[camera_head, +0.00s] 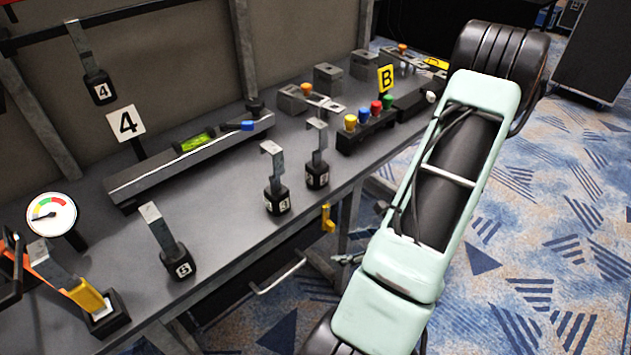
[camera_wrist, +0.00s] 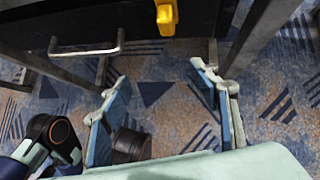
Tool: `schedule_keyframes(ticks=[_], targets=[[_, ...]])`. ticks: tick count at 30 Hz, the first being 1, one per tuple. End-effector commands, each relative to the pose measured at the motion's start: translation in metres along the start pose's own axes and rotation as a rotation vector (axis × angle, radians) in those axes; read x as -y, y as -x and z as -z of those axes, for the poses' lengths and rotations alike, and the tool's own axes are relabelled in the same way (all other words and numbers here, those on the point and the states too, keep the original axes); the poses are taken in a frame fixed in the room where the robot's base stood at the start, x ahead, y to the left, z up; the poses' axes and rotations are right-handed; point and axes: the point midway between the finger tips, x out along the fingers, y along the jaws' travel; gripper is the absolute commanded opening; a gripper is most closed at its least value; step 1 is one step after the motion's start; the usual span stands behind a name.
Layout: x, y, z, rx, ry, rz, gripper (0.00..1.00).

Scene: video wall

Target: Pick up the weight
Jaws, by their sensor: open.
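Several dark numbered weights with flat metal hooks are in the head view. The weight marked 5 (camera_head: 178,262) stands near the front edge of the grey bench (camera_head: 225,215). The weight marked 3 (camera_head: 277,197) and another weight (camera_head: 317,174), its number hard to read, stand further right. The weight marked 4 (camera_head: 98,88) hangs at the upper left. My gripper (camera_wrist: 159,78) is open and empty in the wrist view, with floor between its fingers. It is off the bench's front side, and no weight shows in the wrist view.
A metal handle (camera_head: 278,277) is below. Carpet at right is open.

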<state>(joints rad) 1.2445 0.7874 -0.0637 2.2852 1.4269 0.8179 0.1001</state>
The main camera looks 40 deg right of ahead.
Motion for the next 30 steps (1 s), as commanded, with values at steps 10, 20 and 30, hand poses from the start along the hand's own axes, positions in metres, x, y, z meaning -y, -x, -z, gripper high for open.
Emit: schedule_keyframes(ticks=[10, 20, 30], targets=[[0.02, 0.042, -0.093, 0.533, -0.105, 0.151, 0.56], [0.037, 0.097, -0.136, 0.795, -0.106, 0.263, 0.56], [0.05, 0.067, -0.17, 0.804, -0.104, 0.264, 0.56]])
